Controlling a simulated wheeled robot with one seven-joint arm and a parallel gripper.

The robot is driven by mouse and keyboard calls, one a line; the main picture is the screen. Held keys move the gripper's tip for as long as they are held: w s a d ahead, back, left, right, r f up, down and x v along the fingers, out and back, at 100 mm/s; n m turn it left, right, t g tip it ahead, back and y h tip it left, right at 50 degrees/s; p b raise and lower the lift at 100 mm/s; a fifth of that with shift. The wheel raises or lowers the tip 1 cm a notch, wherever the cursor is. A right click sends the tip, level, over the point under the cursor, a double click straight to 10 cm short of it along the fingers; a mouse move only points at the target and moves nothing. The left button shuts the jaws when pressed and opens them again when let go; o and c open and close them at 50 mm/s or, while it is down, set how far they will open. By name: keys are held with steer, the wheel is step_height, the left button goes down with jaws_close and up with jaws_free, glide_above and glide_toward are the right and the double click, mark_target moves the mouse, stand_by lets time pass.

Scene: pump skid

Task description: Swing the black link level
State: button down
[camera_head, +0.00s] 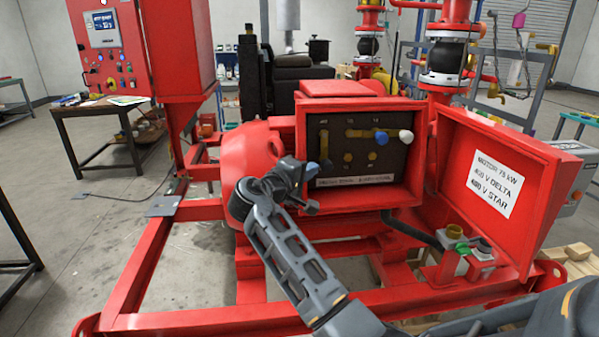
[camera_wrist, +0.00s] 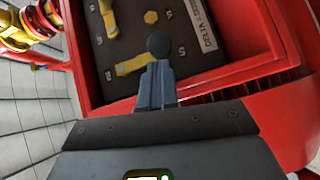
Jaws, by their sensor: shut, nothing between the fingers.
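The open red terminal box holds a dark panel (camera_head: 366,168) with brass links. The black link (camera_head: 324,145) hangs upright at the panel's left, its lower end partly hidden by my gripper (camera_head: 316,168). In the wrist view, its brass strip (camera_wrist: 134,65) leads to a round black knob (camera_wrist: 158,44). My gripper (camera_wrist: 156,75) is shut and empty. Its fingertips appear just at the knob's near side; I cannot tell whether they touch. Two other links lie level in the head view, one with a blue knob (camera_head: 381,138) and one with a white knob (camera_head: 405,135).
The box's open door (camera_head: 545,195), with a white label, stands to the right. Red skid rails (camera_head: 200,322) lie below.

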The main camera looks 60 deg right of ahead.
steer(key=shift+d, duration=0.7)
steer(key=shift+f, duration=0.1)
steer(key=shift+s+d+f+b, duration=0.1)
steer(key=shift+s+f+b, duration=0.1)
steer(key=shift+b, duration=0.15)
